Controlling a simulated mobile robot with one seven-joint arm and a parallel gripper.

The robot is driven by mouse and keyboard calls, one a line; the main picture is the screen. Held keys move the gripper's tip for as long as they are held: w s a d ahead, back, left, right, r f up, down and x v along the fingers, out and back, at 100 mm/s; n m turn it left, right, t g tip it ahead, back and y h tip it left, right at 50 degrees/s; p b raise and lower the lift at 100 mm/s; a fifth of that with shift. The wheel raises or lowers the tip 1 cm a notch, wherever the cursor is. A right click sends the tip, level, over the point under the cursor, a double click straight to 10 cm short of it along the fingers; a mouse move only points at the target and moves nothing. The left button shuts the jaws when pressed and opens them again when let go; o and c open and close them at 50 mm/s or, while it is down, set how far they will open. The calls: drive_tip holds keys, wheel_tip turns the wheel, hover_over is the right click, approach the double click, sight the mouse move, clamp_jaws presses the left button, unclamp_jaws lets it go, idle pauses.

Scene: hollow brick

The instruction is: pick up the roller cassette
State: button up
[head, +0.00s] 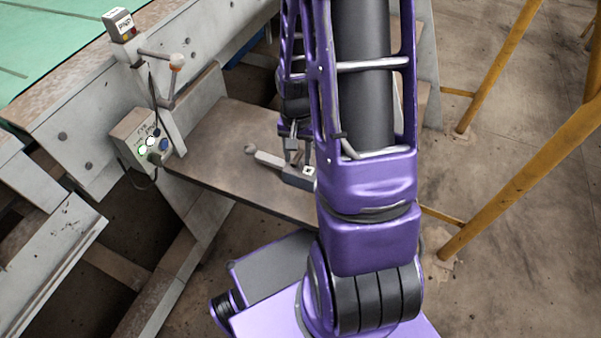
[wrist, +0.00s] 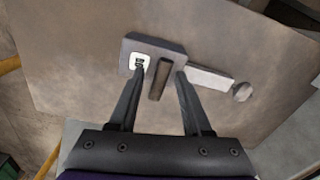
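A dark grey block with a white label, which looks like the roller cassette (wrist: 172,46), lies on the brown bench top in the wrist view. A narrow dark upright piece stands at its near side. A pale bar with a round knob extends from its right; I cannot tell whether they are joined. My gripper (wrist: 164,73) is open, with one finger on each side of the upright piece and visible gaps. In the head view the cassette (head: 296,180) lies under my gripper (head: 300,160), its right part hidden by my arm. Whether the fingertips touch it is unclear.
The brown bench top (head: 215,150) is otherwise clear to the left. A control box (head: 142,138) with lit buttons and a post with a lever stand at its left end. A green-topped machine (head: 50,45) is behind. Yellow rails (head: 500,65) stand at the right.

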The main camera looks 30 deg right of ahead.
clamp_jaws()
idle(1.2)
